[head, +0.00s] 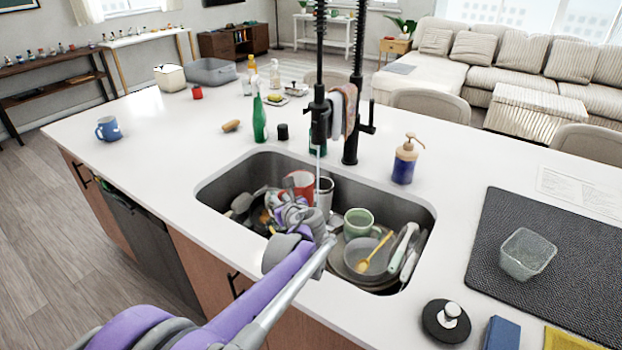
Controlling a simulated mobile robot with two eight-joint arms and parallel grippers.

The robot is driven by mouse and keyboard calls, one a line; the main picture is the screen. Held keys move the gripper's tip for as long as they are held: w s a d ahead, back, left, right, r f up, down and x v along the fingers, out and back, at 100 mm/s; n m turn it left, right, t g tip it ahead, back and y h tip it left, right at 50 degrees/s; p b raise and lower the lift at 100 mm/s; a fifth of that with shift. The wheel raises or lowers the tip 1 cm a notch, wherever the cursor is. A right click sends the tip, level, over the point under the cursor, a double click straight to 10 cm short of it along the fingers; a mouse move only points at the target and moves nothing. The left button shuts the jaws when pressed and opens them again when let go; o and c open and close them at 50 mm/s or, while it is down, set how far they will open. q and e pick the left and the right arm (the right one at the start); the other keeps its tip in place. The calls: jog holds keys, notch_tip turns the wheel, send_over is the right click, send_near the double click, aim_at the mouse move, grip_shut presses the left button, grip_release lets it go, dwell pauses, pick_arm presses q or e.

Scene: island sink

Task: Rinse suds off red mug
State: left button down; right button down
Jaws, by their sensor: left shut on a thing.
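The red mug (301,183) is in the left part of the sink (418,203), below the black faucet (320,115). My left arm reaches in from the lower left, and my left gripper (294,206) is shut on the red mug. The gripper hides the mug's lower part, and I cannot make out any suds. A thin stream of water (318,160) runs from the faucet down at the mug's right side, beside a grey cup (324,194). I cannot tell whether the water hits the mug. My right gripper is out of view.
A green mug (358,224), bowls, plates and utensils crowd the sink's right half; more dishes lie at left. A soap dispenser (405,160) and green spray bottle (259,118) stand behind the rim. A dark mat (560,290) with a glass bowl (526,255) lies right.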

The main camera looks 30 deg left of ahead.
pick_arm(q)
jog(key=shift+r, duration=0.1)
dwell(0.4)
jog(key=s+r+p, duration=0.2)
jog(key=s+r, duration=0.2)
jog(key=s, duration=0.1)
jog(key=shift+d+p, duration=0.2)
jog(key=shift+p, duration=0.1)
jog(key=shift+d+f, duration=0.1)
dwell(0.4)
